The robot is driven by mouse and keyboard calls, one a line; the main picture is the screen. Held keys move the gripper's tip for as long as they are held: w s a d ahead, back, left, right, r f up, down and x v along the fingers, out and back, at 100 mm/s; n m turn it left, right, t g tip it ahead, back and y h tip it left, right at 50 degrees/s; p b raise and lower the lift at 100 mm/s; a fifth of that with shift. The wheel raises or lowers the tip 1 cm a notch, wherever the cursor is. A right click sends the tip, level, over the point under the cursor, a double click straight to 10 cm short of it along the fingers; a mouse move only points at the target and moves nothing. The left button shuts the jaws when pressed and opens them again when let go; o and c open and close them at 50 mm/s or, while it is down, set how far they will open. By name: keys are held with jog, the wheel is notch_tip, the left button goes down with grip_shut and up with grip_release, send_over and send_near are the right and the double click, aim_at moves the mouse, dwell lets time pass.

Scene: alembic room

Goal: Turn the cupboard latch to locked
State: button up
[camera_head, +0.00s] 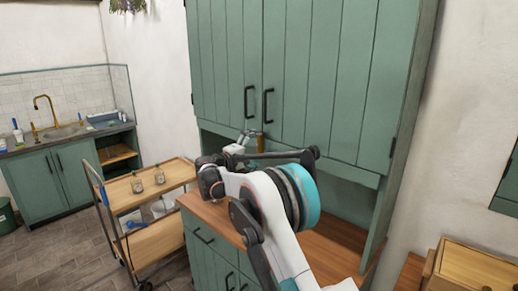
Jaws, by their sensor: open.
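The green cupboard (310,70) has tall plank doors with two black handles (268,105) on either side of the middle seam. The doors look closed. A small brass-coloured piece (260,143) shows at the bottom of that seam and looks like the latch; its turn position is too small to tell. A pale grey part is beside it on the left; I cannot tell what it is. My gripper (210,175) is the dark end of my arm, below and left of the brass piece and apart from it in the picture. It is open; its fingers are hard to make out.
A wooden worktop (330,235) on green drawers lies below the cupboard, partly hidden by my arm. A wooden trolley (128,188) with two small jars stands at the left. A sink unit (60,135) is beyond it. A wooden cabinet (475,262) is at lower right.

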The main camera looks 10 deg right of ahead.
jog(key=v, duration=1)
jog(key=shift+s, duration=0.1)
jog(key=s+d+m+g+y+b, duration=0.15)
jog(key=s+d+y, duration=0.25)
jog(key=s+d, duration=0.55)
jog(key=s+d+m+g+y+b, duration=0.1)
jog(key=s+d+g+y+b, duration=0.2)
jog(key=s, duration=1.2)
jog(key=s+a+f+m+y+b, duration=0.1)
jog(key=s+f, duration=0.3)
jog(key=s, duration=0.5)
jog(key=s+a+f+m+y+b, duration=0.1)
jog(key=s+f+y, duration=0.3)
jog(key=s, duration=0.5)
jog(key=s+a+f+m+t+y+b, duration=0.1)
jog(key=s+f, duration=0.4)
jog(key=s, duration=0.5)
jog(key=shift+a+f+m+y+b, duration=0.25)
jog(key=shift+m+y+b, duration=0.15)
jog(key=shift+m+y, duration=0.4)
